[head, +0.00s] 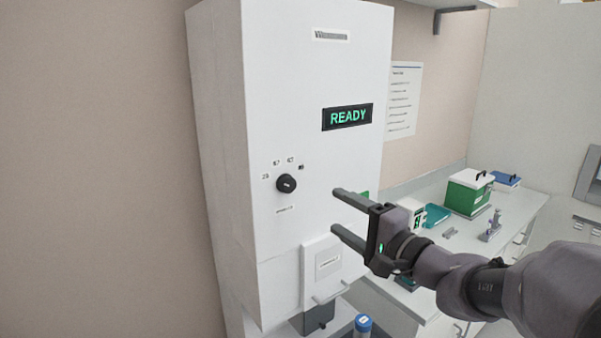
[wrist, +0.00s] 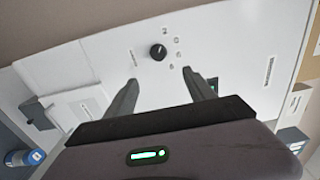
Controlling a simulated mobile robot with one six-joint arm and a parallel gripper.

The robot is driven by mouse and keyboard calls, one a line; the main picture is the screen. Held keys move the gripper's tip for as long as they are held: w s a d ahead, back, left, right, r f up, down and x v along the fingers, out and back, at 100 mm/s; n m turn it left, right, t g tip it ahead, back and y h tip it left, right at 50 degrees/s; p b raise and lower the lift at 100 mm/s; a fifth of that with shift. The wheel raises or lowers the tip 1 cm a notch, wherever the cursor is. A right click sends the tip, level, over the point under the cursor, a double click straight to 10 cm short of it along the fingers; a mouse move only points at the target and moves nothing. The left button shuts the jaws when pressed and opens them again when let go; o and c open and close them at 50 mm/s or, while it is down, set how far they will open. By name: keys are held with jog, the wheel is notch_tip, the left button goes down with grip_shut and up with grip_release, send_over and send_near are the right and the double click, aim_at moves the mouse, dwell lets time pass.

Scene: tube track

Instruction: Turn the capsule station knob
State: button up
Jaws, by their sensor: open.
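The capsule station (head: 313,95) is a tall white cabinet with a display (head: 347,116) reading READY in green. Its knob (head: 286,183) is small, round and black, with small printed marks around its upper side. In the wrist view the knob (wrist: 158,52) shows ahead of the fingertips, between their lines. My gripper (head: 341,211) is open and empty, to the right of the knob in the head view and apart from it. In the wrist view my gripper's two fingers (wrist: 160,76) point toward the panel. Whether they touch the panel cannot be told.
A small door with a handle (head: 322,270) sits low on the cabinet. The panel around the knob is clear.

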aim_at(290, 186)
jog(key=p+x, duration=0.2)
jog(key=x, duration=1.5)
jog(key=shift+s+a+f, duration=0.1)
jog(key=shift+s+a, duration=0.05)
jog(key=shift+a, duration=0.1)
jog(key=c, duration=1.3)
jog(key=shift+c, duration=0.2)
